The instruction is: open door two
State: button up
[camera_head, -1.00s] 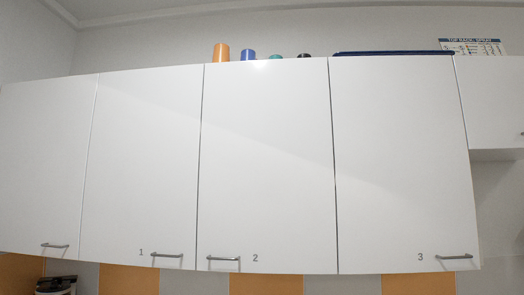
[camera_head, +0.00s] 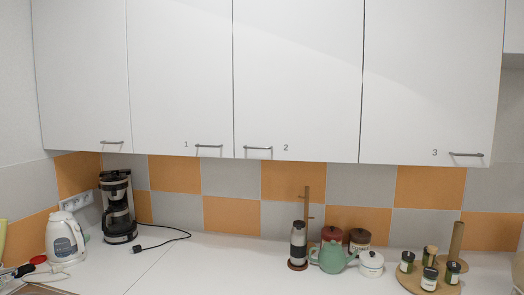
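Door two (camera_head: 298,80) is a white upper cabinet door with a small "2" printed near its lower edge. It is shut, flush with its neighbours. Its grey bar handle (camera_head: 258,149) sits at the lower left corner, left of the number. Door one (camera_head: 180,75), on its left, has its handle (camera_head: 209,147) at the lower right, close to door two's handle. Door three (camera_head: 432,80) is on the right with its handle (camera_head: 466,155) at the lower right. All these doors are shut. My gripper is not in view.
Below runs a white counter (camera_head: 215,262). On it are a white kettle (camera_head: 65,237), a black coffee maker (camera_head: 117,207), a tall grinder (camera_head: 298,245), a green teapot (camera_head: 331,258), a white pot (camera_head: 371,264) and jars on a wooden board (camera_head: 412,284). The counter's middle is mostly clear.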

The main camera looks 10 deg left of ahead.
aim_at(298, 64)
jog(key=z, duration=0.95)
jog(key=k, duration=0.1)
jog(key=u, duration=1.9)
jog(key=i, duration=0.6)
jog(key=u, duration=0.15)
